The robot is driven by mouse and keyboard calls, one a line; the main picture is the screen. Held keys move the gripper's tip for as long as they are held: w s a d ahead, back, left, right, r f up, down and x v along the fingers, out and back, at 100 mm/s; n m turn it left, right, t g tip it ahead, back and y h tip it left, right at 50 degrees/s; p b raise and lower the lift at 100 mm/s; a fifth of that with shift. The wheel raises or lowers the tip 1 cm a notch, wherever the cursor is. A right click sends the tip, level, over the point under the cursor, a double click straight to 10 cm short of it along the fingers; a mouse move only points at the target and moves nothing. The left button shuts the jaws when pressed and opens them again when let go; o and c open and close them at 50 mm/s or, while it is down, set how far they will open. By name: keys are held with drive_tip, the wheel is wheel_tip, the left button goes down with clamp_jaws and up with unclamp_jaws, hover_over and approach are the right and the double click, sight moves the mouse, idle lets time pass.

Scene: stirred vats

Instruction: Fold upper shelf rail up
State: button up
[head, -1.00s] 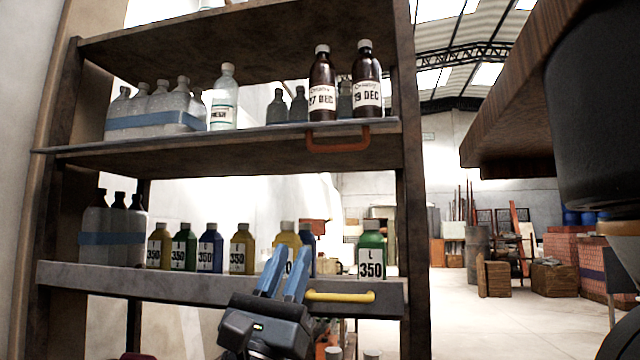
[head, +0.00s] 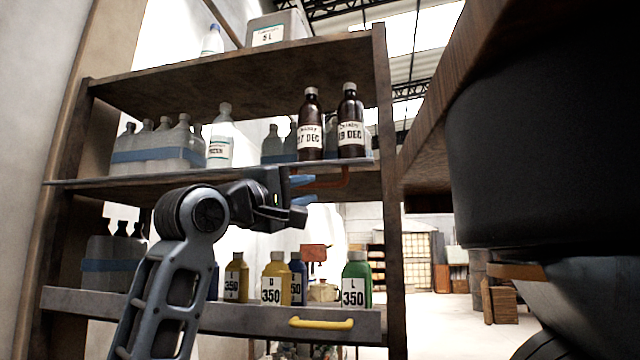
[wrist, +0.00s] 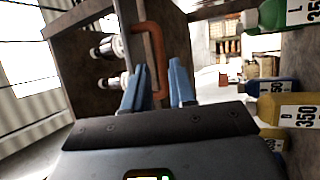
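The upper shelf rail (head: 120,181) shows as a thin grey strip, nearly edge-on and lying flat along the upper shelf's front edge. Its orange-red handle (head: 346,178) hangs at the right end, below two dark bottles. My gripper (head: 304,190) points right at the handle's left part, its blue fingers apart and empty. In the wrist view, the handle (wrist: 151,40) lines up with the gap between the fingers; whether it is within their reach is unclear.
Dark labelled bottles (head: 310,125) stand above the handle near the shelf edge. The lower shelf has an upright grey rail with a yellow handle (head: 321,323) and several coloured bottles behind it. A dark post (head: 388,230) stands at right.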

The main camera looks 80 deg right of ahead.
sight(323, 185)
drive_tip(key=p+x, duration=0.1)
drive_tip(key=x, duration=0.5)
drive_tip(key=shift+s+d+r, duration=0.15)
drive_tip(key=shift+s+d, duration=0.1)
drive_tip(key=shift+d, duration=0.05)
drive_tip(key=shift+c, duration=0.2)
clamp_jaws()
